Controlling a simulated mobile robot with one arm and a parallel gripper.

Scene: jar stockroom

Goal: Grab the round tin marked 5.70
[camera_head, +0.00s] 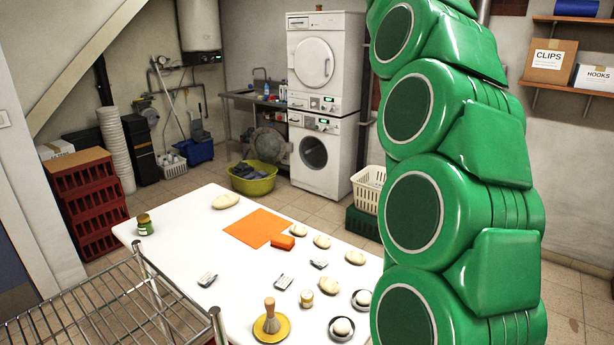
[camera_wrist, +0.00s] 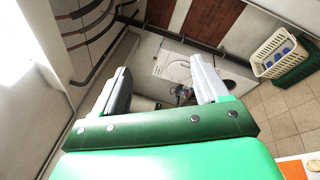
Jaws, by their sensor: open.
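No marking 5.70 can be read in either view. On the white table (camera_head: 185,252) in the head view, a small round container with a yellowish label (camera_head: 307,298) stands near the front right. A green jar with a pale label (camera_head: 145,224) stands at the table's far left corner. I cannot tell whether either is the marked tin. My gripper (camera_wrist: 160,78) shows in the wrist view with its two fingers spread and nothing between them. It points toward the washing machines, away from the table top. My green arm hides the right end of the table in the head view.
A wire rack (camera_head: 95,312) stands at the front left. The table's left middle is clear.

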